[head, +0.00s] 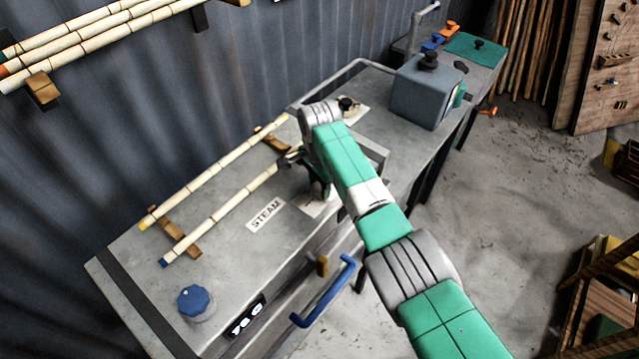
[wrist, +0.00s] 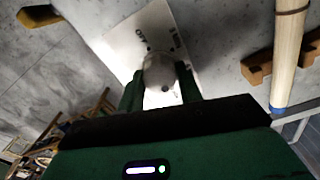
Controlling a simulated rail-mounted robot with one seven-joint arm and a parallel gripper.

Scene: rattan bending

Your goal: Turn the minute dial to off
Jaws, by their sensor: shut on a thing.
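My gripper (wrist: 160,82) is shut on the knob, one green finger on each side. In the head view my gripper (head: 318,188) points down at the bench top, over the white plate (head: 312,207); the dial itself is hidden there by my gripper and arm. The knob's pointer direction cannot be made out.
Two rattan poles (head: 215,217) lie on wooden rests left of my gripper. A STEAM label (head: 266,215), a blue knob (head: 195,301) and a blue handle (head: 325,295) are nearer the front. A black knob (head: 348,104) and a grey box (head: 425,92) stand behind.

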